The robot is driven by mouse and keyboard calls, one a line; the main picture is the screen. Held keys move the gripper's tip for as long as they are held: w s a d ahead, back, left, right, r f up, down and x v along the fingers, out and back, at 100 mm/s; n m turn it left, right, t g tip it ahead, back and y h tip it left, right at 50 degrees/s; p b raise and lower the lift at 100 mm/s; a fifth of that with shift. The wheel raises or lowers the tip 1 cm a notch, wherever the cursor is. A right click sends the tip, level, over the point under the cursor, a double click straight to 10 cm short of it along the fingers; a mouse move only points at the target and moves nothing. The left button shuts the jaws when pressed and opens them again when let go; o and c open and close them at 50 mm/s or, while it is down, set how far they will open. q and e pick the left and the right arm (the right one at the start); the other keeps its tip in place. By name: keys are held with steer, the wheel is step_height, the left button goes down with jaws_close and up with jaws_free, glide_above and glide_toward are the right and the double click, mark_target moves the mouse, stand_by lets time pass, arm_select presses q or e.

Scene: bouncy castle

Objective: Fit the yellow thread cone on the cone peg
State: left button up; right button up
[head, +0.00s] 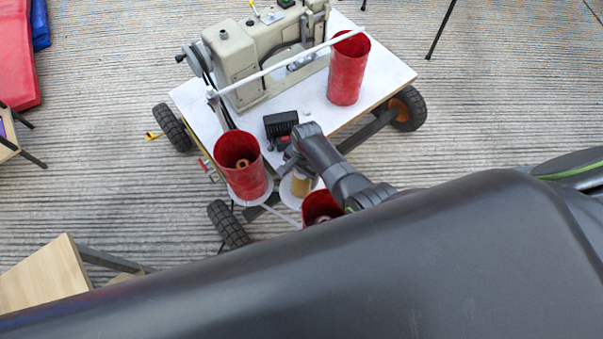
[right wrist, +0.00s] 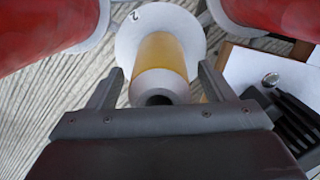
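The yellow thread cone (head: 301,185) stands upright on a white disc at the cart's near edge, between two red cylinders. In the right wrist view the cone (right wrist: 163,58) has a pale top with a dark hole, and the disc (right wrist: 128,45) bears a 2. My right gripper (head: 289,166) is above the cone. Its fingers (right wrist: 160,90) are open, one on each side, with a visible gap to the cone. The cone peg is not visible; I cannot tell whether it is inside the cone. My left gripper is out of view.
Red cylinders stand close on both sides, one at the left (head: 246,183) and one at the right (head: 311,205). A third (head: 347,80) stands beside the sewing machine (head: 245,50) on the white cart top (head: 385,75). A black ribbed block (head: 280,122) sits near my wrist.

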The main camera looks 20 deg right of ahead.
stand_by(0.3)
arm_select(q)
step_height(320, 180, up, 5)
steer(key=p, duration=0.5)
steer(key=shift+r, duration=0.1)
arm_select(e)
step_height(320, 180, up, 17)
steer(key=w+d, duration=0.1)
steer(key=shift+d+r, duration=0.15)
steer(key=shift+d, duration=0.2)
